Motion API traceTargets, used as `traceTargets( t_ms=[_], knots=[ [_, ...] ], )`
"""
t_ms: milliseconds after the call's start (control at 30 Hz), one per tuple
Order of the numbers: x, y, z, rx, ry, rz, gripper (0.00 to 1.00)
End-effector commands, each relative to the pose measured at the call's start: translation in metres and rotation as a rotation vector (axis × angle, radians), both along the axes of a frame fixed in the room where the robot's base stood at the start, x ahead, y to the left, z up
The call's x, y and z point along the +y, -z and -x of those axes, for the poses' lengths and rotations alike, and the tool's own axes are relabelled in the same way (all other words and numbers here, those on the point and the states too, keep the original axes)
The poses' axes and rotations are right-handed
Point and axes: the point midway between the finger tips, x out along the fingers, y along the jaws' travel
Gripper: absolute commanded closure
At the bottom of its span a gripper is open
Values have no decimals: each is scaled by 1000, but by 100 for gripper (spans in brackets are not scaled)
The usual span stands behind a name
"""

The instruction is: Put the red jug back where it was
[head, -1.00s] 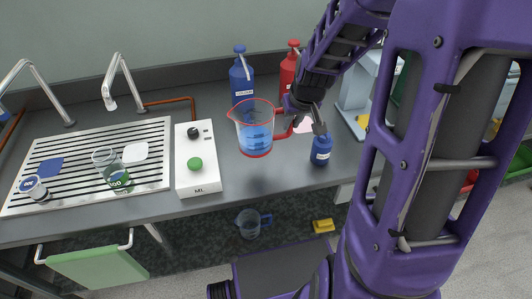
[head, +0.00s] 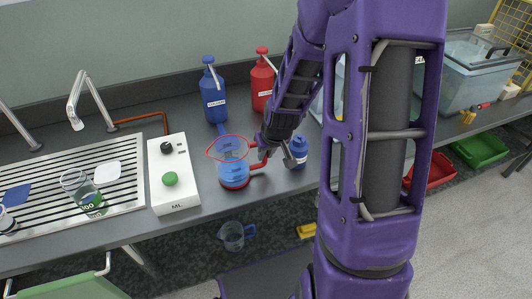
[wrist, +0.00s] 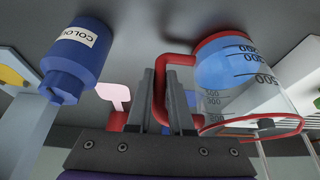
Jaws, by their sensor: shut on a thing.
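The red jug (head: 228,150) is a clear measuring jug with a red rim, base and handle, and it looks blue inside. It is upright over the grey worktop, right of the white ML box. My gripper (head: 268,152) is shut on its red handle from the right. In the wrist view the jaws of my gripper (wrist: 168,95) straddle the handle, with the red jug (wrist: 240,85) to their right. I cannot tell whether the jug's base touches the worktop.
A small blue bottle (head: 298,153) stands close right of my gripper. Tall blue (head: 214,98) and red (head: 261,85) pump bottles stand behind. The white ML box (head: 173,180) is left, beside a ribbed drainer (head: 120,160) with a beaker (head: 80,190). Another jug (head: 232,236) is below the worktop.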

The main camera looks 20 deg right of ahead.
Motion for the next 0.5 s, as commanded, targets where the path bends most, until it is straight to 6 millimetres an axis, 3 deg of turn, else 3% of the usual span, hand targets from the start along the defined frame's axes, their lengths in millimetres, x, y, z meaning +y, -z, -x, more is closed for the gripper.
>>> traceTargets(
  t_ms=[33, 200, 500],
  knots=[
    [0, 1, 0, 0, 0, 0, 77],
    [0, 1, 0, 0, 0, 0, 51],
    [0, -1, 0, 0, 0, 0, 51]
  ],
)
